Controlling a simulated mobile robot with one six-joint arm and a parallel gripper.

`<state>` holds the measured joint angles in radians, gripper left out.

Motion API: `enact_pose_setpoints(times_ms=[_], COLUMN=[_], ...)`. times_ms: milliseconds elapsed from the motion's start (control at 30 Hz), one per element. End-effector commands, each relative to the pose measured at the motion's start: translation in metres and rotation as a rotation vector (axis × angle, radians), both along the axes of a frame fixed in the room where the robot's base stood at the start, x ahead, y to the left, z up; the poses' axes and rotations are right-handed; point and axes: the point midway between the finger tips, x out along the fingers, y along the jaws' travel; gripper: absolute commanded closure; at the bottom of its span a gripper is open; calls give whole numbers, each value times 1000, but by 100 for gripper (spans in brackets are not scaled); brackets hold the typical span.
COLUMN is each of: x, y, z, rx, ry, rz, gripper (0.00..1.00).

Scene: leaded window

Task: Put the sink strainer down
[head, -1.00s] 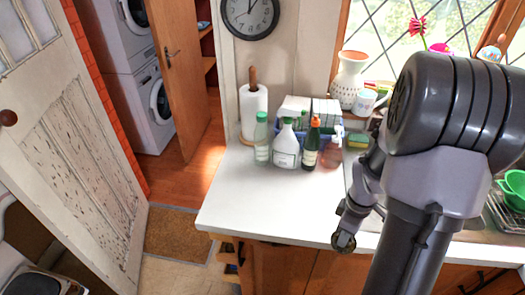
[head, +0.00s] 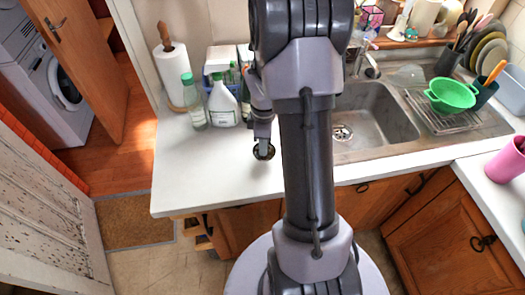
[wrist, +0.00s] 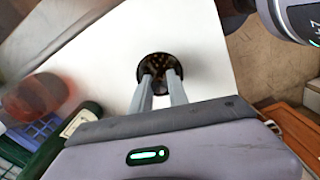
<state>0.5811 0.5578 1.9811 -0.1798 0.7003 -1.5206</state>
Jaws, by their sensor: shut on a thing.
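The sink strainer (head: 264,151) is a small dark round piece, over the white countertop (head: 185,170) left of the sink. In the wrist view it is a dark perforated disc (wrist: 160,66) with a brownish pattern. My gripper (head: 264,139) points down and is shut on it; both fingers (wrist: 161,82) meet its near part in the wrist view. White counter surface lies behind the strainer. I cannot tell whether the strainer touches the counter or hangs above it.
Bottles, including a white one (head: 222,103) and a clear green-capped one (head: 192,102), stand left of my arm beside a paper towel roll (head: 173,73). The metal sink (head: 385,118) lies to the right, with a green colander (head: 450,95) on its rack. The counter's front left is clear.

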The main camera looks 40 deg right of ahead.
Motion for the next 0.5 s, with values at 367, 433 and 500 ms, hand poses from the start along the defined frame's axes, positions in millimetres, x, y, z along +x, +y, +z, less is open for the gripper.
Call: enact_pose_setpoints(times_ms=[367, 433, 500], x=[1, 1, 1], y=[0, 0, 0], z=[-35, -37, -40], rx=[0, 0, 0], ry=[0, 0, 0], rz=[0, 0, 0], gripper=[100, 100, 100])
